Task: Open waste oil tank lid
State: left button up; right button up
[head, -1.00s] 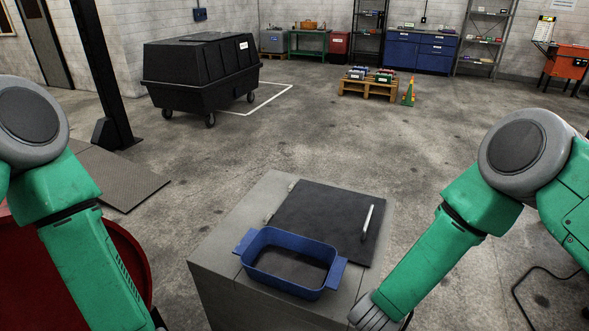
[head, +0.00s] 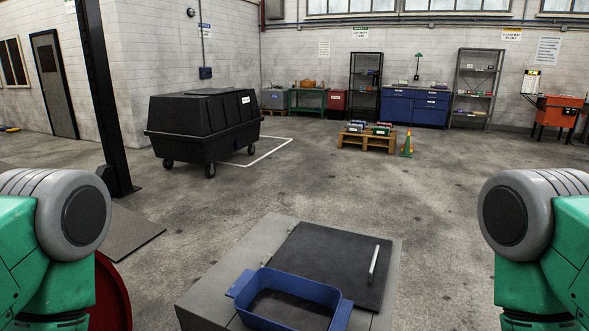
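A grey box-shaped tank (head: 209,287) stands in front of me at the bottom centre of the head view. A flat black lid (head: 318,258) lies closed on its top, with a pale bar handle (head: 374,264) near its right side. A blue open tray (head: 270,300) with side handles sits at the front of the tank top, overlapping the lid's near edge. Its lower part is cut off by the frame. My green and grey arms show at the left and right edges. Both grippers are out of view.
A red round container (head: 112,297) stands at lower left, partly behind my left arm. A black wheeled bin (head: 205,125), a black post (head: 102,90) and a wooden pallet (head: 366,142) with items stand farther back. The floor beyond the tank is clear.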

aim_at(356, 264)
jog(key=k, duration=0.8)
jog(key=k+u, duration=0.15)
jog(key=u, duration=0.3)
jog(key=k+u, duration=0.15)
jog(key=u, duration=0.3)
jog(key=k+j+u, duration=0.1)
jog(key=u, duration=0.35)
jog(key=l+u, duration=0.45)
jog(key=l, duration=0.55)
jog(key=l+u, duration=0.4)
jog(key=l, duration=0.6)
jog(key=k+l, duration=0.1)
jog(key=l, duration=1.35)
jog(key=k+l, duration=0.15)
jog(key=l, duration=1.25)
jog(key=k, duration=0.05)
